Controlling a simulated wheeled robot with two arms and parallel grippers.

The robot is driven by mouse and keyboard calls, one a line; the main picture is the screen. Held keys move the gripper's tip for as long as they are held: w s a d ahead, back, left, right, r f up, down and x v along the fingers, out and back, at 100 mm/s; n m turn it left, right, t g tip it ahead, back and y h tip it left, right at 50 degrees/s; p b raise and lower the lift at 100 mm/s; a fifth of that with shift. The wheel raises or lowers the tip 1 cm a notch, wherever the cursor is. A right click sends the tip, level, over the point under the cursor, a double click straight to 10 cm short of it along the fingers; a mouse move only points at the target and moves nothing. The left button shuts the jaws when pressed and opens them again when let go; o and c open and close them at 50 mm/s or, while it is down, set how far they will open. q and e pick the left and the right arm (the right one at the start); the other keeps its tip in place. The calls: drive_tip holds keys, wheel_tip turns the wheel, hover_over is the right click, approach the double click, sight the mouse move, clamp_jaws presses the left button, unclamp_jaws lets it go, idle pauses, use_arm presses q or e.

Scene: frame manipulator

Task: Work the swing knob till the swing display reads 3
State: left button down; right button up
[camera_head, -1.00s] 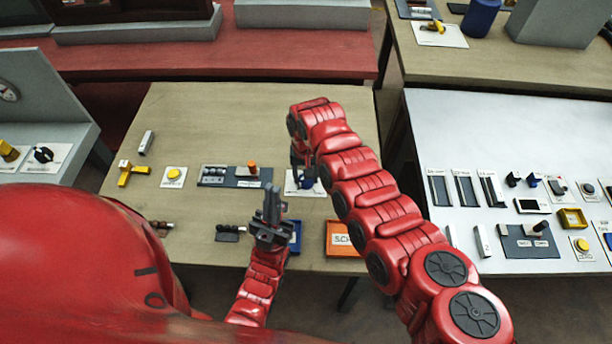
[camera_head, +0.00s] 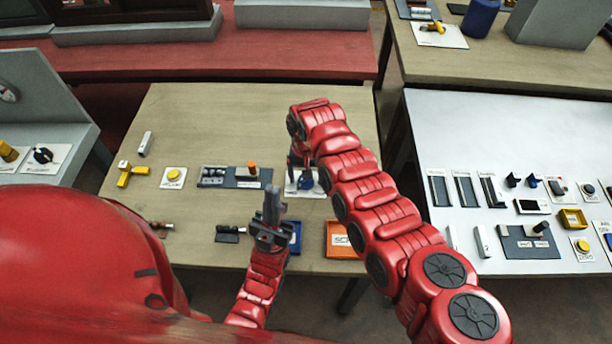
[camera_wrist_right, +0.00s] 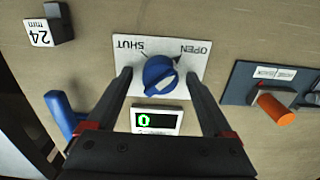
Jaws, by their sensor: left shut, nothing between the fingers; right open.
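A blue knob (camera_wrist_right: 160,75) sits on a white plate (camera_wrist_right: 126,48) marked SHUT and OPEN, seen upside down in the right wrist view. A small display (camera_wrist_right: 157,121) beside it shows a green 0. I cannot read the word swing on either. My right gripper (camera_wrist_right: 158,78) is open, with one finger on each side of the knob; I cannot tell whether they touch it. In the head view the right gripper (camera_head: 303,168) is over the plate, partly hidden by my arm. My left gripper (camera_head: 272,192) is shut and empty, nearer the table's front edge.
An orange handle (camera_wrist_right: 276,108) on a dark panel lies to the right in the wrist view. A blue object (camera_wrist_right: 62,112) and a block marked 24 (camera_wrist_right: 46,30) lie to the left. An orange tray (camera_head: 342,252) stands at the front. The table's back is clear.

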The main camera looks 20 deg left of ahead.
wheel_tip(320, 180, up, 8)
drive_tip(key=p, duration=0.5)
drive_tip(key=shift+w+r, duration=0.1)
drive_tip(key=shift+r, duration=0.15)
wheel_tip(320, 180, up, 9)
drive_tip(key=p, duration=0.1)
